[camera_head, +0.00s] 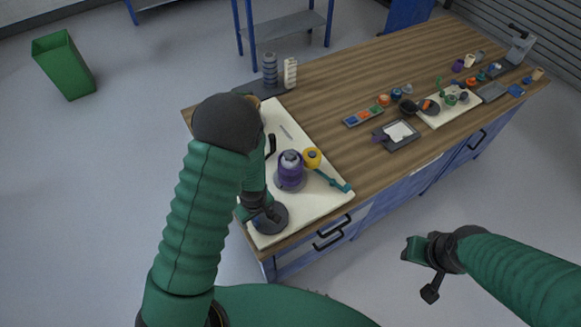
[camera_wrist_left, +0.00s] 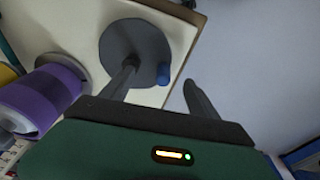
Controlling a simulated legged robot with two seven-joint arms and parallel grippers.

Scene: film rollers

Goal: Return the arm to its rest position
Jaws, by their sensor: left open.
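My left gripper (camera_head: 265,212) is low over the near corner of a cream board (camera_head: 310,205) on the wooden workbench. Its jaws are open, and the two dark fingers show apart in the left wrist view (camera_wrist_left: 160,74). A dark grey round disc (camera_head: 272,219) lies on the board below it; in the left wrist view this disc (camera_wrist_left: 122,42) has a small blue peg (camera_wrist_left: 164,74) at its edge. I cannot tell whether a finger touches the disc. My right gripper (camera_head: 430,265) hangs over the floor, clear of the bench; its jaw opening is unclear.
A purple roller (camera_head: 290,172) stands close by, with a yellow piece (camera_head: 312,157) and teal handle (camera_head: 333,181) beside it. Grey and white stacks (camera_head: 270,70) stand at the back. A grey tray (camera_head: 397,135) and small parts lie rightward. The floor in front is clear.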

